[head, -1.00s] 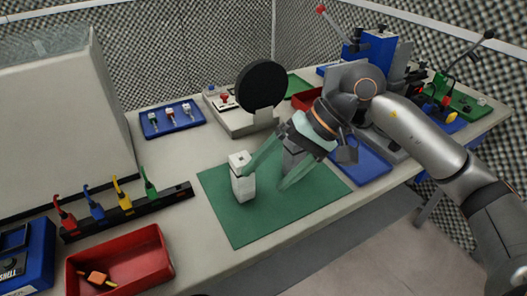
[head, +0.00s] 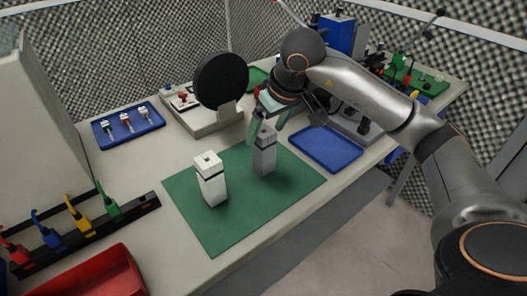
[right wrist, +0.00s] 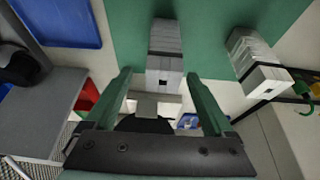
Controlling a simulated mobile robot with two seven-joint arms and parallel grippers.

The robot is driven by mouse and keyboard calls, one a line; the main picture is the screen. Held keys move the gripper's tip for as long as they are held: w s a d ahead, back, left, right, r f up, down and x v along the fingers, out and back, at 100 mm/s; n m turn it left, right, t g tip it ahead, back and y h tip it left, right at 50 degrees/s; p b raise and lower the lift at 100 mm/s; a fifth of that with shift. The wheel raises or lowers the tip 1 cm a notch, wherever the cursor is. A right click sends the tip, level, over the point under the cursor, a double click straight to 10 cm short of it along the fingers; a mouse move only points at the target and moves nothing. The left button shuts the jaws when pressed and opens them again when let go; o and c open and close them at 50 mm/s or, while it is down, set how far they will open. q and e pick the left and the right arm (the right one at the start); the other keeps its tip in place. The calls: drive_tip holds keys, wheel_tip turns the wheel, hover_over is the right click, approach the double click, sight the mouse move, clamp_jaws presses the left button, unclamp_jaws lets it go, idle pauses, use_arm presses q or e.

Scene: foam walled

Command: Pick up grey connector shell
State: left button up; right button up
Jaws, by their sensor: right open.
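The grey connector shell (head: 264,157) stands upright on the green mat (head: 235,225), toward its back right. It is a tall block with a dark band near its top. My right gripper (head: 267,124) is open, with its pale green fingers on either side of the shell's top. In the right wrist view the shell (right wrist: 164,42) lies in line with the gap between the fingers of the gripper (right wrist: 160,76); I cannot tell whether they touch it. A similar white shell (head: 211,183) stands to the left on the mat, and it shows at right in the wrist view (right wrist: 252,55). My left gripper is out of view.
A blue tray (head: 327,149) lies right of the mat. A red bin (head: 95,275) and a rack of coloured connectors (head: 85,232) are at left. The front of the mat is clear.

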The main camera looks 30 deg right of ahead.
drive_tip(key=x, duration=0.5)
drive_tip(key=shift+s+a, duration=0.1)
drive_tip(key=shift+a, duration=0.05)
drive_tip(key=shift+r, duration=0.1)
clamp_jaws()
idle(0.4)
